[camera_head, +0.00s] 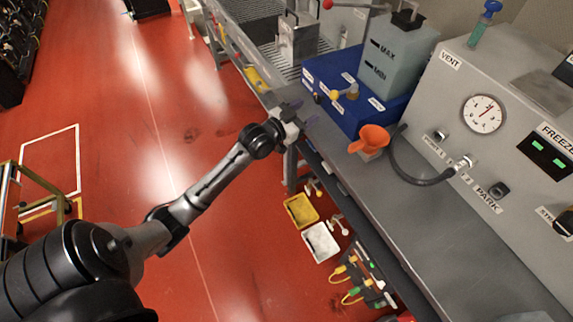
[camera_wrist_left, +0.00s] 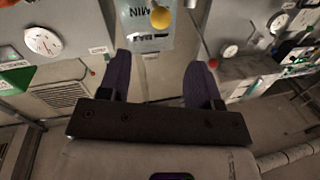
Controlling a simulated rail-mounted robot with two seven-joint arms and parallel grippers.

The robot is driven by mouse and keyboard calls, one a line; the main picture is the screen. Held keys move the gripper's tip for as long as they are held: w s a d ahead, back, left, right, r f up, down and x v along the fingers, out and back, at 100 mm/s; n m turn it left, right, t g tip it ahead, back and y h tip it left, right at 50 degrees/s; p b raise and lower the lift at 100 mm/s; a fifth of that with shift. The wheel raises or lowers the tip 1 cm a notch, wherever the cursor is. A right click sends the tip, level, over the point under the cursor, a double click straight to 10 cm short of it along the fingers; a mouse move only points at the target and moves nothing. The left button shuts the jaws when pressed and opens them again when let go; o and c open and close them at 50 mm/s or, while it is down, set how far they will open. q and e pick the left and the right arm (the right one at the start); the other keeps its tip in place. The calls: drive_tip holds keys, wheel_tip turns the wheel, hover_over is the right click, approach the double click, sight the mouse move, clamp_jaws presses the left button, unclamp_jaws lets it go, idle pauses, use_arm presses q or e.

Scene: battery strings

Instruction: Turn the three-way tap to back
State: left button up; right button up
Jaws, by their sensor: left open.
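What looks like the three-way tap (camera_head: 352,91) is a small brass-coloured fitting with a yellow ball knob (camera_head: 335,95). It sits at the front of a blue box (camera_head: 345,117), below a grey tank marked MAX and MIN (camera_head: 393,58). The knob points left in the head view. The yellow knob (camera_wrist_left: 160,18) also shows at the top of the left wrist view, in front of the tank. My left gripper (camera_head: 301,112) is open and empty, to the left of the tap and apart from it. Its two dark fingers (camera_wrist_left: 160,65) point toward the knob. My right gripper is not in view.
An orange funnel (camera_head: 369,139) and a black hose (camera_head: 405,165) are right of the blue box. A grey panel with a gauge (camera_head: 483,114) stands behind the bench (camera_head: 430,225). Yellow (camera_head: 300,210) and white (camera_head: 320,242) trays are low under the bench edge.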

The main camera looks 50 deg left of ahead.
use_arm(q)
drive_tip(key=s+d+r+g+p, duration=0.3)
drive_tip(key=s+d+g+p, duration=0.1)
drive_tip(key=s+d+p, duration=0.3)
drive_tip(key=s+d+r+g+p, duration=0.2)
drive_tip(key=s+d+g+p, duration=0.2)
drive_tip(key=s+d+p, duration=0.3)
drive_tip(key=s+p, duration=0.4)
drive_tip(key=p, duration=0.4)
drive_tip(key=shift+d+r+m+g+h, duration=0.3)
drive_tip(key=shift+r+g, duration=0.1)
